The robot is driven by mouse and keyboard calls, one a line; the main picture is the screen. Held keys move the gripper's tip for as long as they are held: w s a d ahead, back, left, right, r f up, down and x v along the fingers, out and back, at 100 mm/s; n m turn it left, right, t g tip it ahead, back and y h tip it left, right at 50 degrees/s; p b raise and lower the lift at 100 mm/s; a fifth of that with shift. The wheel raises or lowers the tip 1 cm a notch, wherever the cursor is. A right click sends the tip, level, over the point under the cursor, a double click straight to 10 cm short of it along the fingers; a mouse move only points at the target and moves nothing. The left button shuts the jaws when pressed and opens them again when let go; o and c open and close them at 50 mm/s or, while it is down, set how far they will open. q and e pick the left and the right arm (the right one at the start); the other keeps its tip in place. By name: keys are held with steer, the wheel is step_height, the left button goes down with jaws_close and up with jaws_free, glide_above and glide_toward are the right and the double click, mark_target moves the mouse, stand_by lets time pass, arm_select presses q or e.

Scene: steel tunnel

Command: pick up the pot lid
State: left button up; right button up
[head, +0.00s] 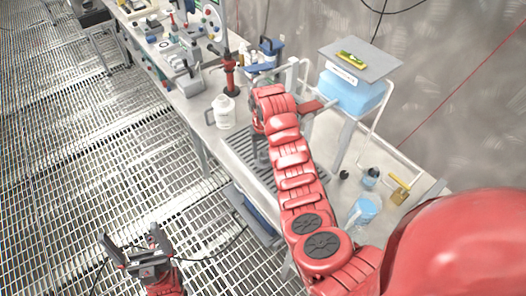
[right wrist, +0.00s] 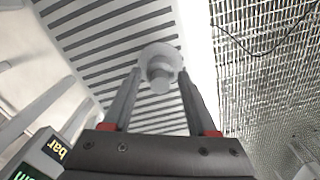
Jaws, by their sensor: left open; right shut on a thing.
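In the right wrist view a pale grey round piece with a stubby knob, apparently the pot lid (right wrist: 161,68), sits between the fingertips of my right gripper (right wrist: 160,80). The gripper is shut on it. Grey slats of a ribbed surface (right wrist: 105,45) show behind it; I cannot tell the gap between them. In the head view my right arm reaches over the bench and hides the lid and most of that gripper. My left gripper (head: 133,242) is open and empty, low over the grating floor, away from the bench.
A white jug (head: 224,112) and a red post-like tool (head: 230,73) stand on the bench near my right arm. A blue box (head: 350,92) sits on a raised stand to the right. A clear blue container (head: 361,212) and a brass padlock (head: 399,194) lie nearer.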

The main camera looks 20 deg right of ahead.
steer(key=s+p, duration=0.1)
steer(key=s+r+p, duration=0.1)
steer(key=s, duration=0.1)
steer(key=s+a+p, duration=0.1)
steer(key=s+p, duration=0.1)
steer(key=shift+s+r, duration=0.1)
steer(key=shift+r, duration=0.05)
jaws_close()
steer(key=s+a+p, duration=0.2)
steer(key=s, duration=0.6)
steer(key=shift+s+a, duration=0.3)
steer(key=shift+s, duration=0.05)
steer(key=shift+w+r, duration=0.1)
